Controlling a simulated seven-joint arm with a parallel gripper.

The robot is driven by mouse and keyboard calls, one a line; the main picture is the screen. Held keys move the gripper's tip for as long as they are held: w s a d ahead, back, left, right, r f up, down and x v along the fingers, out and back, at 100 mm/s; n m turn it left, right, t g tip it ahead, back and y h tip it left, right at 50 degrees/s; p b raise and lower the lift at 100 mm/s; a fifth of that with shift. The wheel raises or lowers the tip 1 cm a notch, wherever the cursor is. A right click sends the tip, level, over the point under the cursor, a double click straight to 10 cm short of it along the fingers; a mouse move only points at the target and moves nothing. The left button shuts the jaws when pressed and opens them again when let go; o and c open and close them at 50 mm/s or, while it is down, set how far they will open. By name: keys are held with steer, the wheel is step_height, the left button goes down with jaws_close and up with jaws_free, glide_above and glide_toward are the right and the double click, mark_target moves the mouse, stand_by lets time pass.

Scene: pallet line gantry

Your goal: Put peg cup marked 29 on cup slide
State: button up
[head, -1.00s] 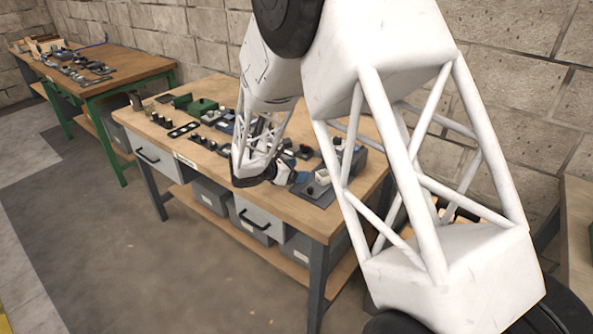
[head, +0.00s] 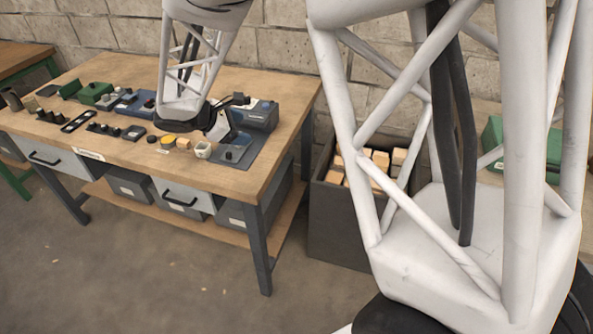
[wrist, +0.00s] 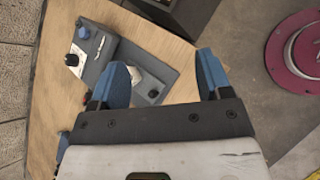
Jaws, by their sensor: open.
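A small whitish cup (head: 203,150) stands near the front right of the workbench; no number is readable on it. To its right is a flat blue-grey plate (head: 246,158) with a black knob, in front of a blue-grey block unit (head: 258,115). I cannot tell for certain which part is the cup slide. My gripper (head: 222,128) hangs over the bench's right end, just above the plate. In the wrist view my gripper (wrist: 165,78) has its blue fingers spread with nothing held. A grey fixture (wrist: 100,62) with black knobs lies below, partly hidden by the left finger.
Yellow and orange small items (head: 168,140), dark strips (head: 78,122) and green blocks (head: 95,93) line the workbench (head: 130,165). A dark bin of wooden blocks (head: 340,222) stands right of the bench. The wrist view shows a round red object (wrist: 295,50) on the floor.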

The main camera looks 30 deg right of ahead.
steer(key=s+r+m+y, duration=0.3)
steer(key=s+m, duration=0.2)
steer(key=s, duration=0.5)
steer(key=s+r+m+y, duration=0.3)
steer(key=s+m, duration=0.2)
steer(key=s, duration=0.6)
steer(key=s+r+m+t+y, duration=0.1)
steer(key=s+r+m+y, duration=0.2)
steer(key=s, duration=0.8)
steer(key=m+y, duration=0.1)
steer(key=m, duration=0.1)
steer(key=shift+s+d+r+m, duration=0.2)
steer(key=shift+d+r+m, duration=0.1)
steer(key=shift+r, duration=0.1)
